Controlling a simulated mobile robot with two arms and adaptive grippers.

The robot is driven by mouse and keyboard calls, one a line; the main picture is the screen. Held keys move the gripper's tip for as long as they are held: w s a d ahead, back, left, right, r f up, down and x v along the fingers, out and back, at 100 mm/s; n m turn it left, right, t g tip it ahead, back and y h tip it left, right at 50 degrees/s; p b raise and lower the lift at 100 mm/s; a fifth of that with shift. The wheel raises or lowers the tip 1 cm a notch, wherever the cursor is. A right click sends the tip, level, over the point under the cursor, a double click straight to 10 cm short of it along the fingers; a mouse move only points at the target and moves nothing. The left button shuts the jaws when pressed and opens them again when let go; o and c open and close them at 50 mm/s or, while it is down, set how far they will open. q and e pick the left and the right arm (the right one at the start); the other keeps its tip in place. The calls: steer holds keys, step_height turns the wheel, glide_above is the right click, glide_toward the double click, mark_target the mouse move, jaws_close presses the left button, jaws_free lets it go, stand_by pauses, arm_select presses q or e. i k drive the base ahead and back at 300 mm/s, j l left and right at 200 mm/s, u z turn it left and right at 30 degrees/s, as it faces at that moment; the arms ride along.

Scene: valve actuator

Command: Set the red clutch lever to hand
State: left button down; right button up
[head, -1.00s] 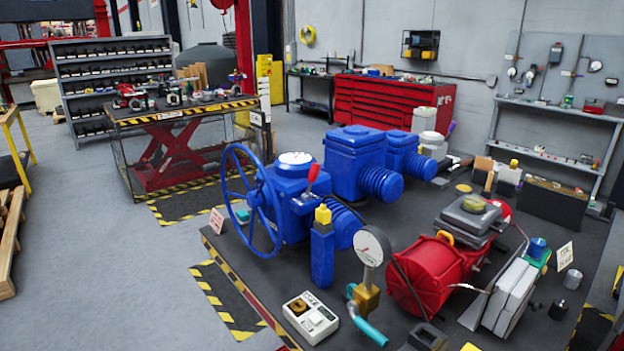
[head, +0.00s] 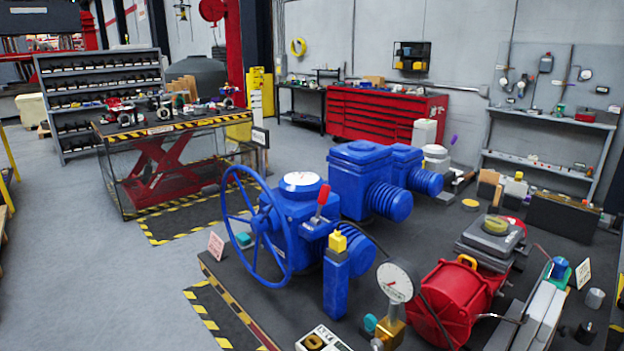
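The red clutch lever (head: 323,195) stands up, leaning slightly right, on the front of the blue valve actuator (head: 298,213). A small plate lies at the lever's base; its markings are too small to read. The actuator has a large blue handwheel (head: 228,216) on its left and a white round dial (head: 299,181) on top. Neither of my grippers is in view.
The actuator stands on a dark bench with a yellow-black edge (head: 236,306). A blue post with a yellow top (head: 337,243), a pressure gauge (head: 397,282) and a red motor (head: 457,301) stand close by. Floor (head: 100,285) to the left is clear.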

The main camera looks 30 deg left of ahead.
mark_target(322, 198)
steer(key=i+j+z, duration=0.1)
steer(key=j+z, duration=0.35)
steer(key=j, duration=1.1)
steer(key=k+j+z, duration=0.1)
steer(key=j+z, duration=0.3)
steer(key=j, duration=1.1)
steer(key=j+z, duration=0.15)
steer(key=j, duration=0.3)
steer(key=k+j+z, duration=0.15)
steer(key=j, duration=0.3)
steer(key=j+z, duration=0.2)
steer(key=j, duration=0.25)
steer(key=k+j+z, duration=0.15)
steer(key=j, duration=0.3)
steer(key=k+j+z, duration=0.15)
steer(key=j, duration=0.25)
steer(key=k+j+z, duration=0.15)
steer(key=j, duration=0.25)
steer(key=k+j+z, duration=0.2)
steer(key=j, duration=0.2)
steer(key=j+z, duration=0.1)
steer(key=j, duration=0.5)
steer(key=k+j+z, duration=0.1)
steer(key=j, duration=0.45)
